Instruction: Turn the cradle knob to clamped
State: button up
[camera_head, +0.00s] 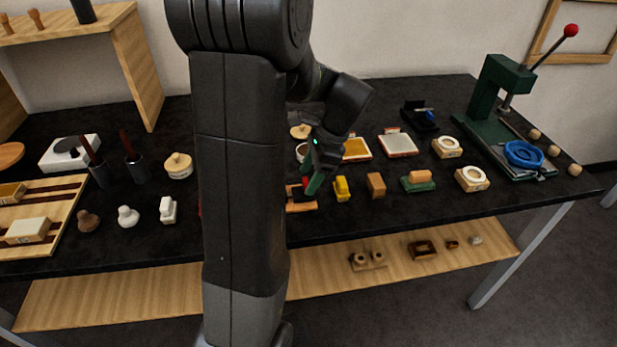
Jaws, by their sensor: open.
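My gripper (312,184) reaches down over the front middle of the dark bench, with green at its tip. It is open. Just under it is a small orange-brown wooden piece (300,205), which looks like the cradle, with a bit of red showing beside my fingers. My column and gripper hide part of this piece. I cannot make out the knob, its setting, or whether my fingers touch it.
A yellow block (342,188), a brown block (376,185) and a green-based holder (418,182) stand close to the right. A green press (497,95) with a blue ring (523,154) is at the far right. A wooden shelf (320,281) lies below the bench (390,220).

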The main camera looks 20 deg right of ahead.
jog(key=shift+a+f, duration=0.2)
jog(key=shift+f, duration=0.3)
jog(key=c, duration=1)
